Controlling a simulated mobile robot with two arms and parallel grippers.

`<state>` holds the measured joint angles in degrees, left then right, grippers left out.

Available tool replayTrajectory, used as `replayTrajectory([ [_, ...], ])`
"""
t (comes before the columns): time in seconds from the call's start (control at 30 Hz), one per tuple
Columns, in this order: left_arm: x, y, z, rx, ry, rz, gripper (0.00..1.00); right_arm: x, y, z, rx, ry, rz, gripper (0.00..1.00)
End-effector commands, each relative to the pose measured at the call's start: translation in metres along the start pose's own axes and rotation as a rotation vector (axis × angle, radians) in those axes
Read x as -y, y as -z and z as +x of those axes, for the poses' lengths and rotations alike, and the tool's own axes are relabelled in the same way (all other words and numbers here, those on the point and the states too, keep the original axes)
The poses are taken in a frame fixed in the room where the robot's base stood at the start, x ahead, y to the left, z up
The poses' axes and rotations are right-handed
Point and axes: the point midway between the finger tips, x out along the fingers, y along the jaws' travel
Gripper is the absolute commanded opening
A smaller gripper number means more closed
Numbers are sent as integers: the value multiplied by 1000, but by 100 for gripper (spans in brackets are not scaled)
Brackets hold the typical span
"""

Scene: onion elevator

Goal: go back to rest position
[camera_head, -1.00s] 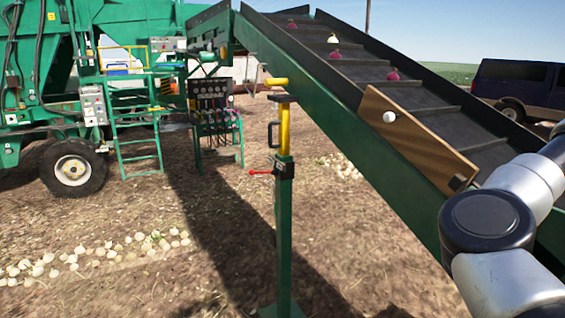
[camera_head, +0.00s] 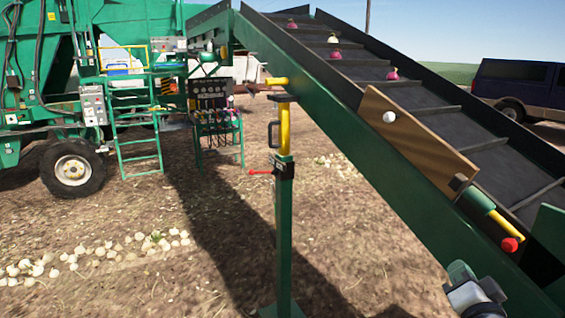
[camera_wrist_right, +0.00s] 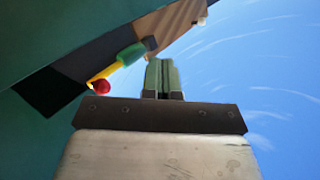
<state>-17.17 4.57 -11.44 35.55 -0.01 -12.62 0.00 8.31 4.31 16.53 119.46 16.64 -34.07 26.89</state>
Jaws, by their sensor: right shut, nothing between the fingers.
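My left gripper is in neither view.
The conveyor (camera_head: 350,130) slopes down to the right, carrying several onions. A wooden board (camera_head: 415,132) with a white knob and a yellow lever with a red ball (camera_head: 509,244) are on its side. A green post (camera_head: 284,220) stands at centre.

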Motion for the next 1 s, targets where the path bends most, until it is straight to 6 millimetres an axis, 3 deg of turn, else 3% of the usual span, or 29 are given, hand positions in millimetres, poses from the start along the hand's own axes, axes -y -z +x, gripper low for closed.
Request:
replayTrajectory([
  [0.03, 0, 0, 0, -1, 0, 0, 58, -6, -37, -20, 131, -42, -87, 0],
  [0.1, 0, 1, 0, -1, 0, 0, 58, -15, -81, -50, 306, -92, -203, 0],
  [0.2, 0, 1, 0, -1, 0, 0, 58, -26, -134, -102, 551, -147, -357, 0],
  [0.3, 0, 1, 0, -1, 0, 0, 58, -35, -170, -152, 756, -180, -474, 0],
  [0.5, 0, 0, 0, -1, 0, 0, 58, -43, -204, -229, 1045, -207, -622, 0],
  [0.83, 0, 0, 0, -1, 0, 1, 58, -46, -221, -331, 1401, -208, -769, 0],
  [1.0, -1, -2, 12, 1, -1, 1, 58, -79, -267, -321, 1410, -213, -766, 0],
])
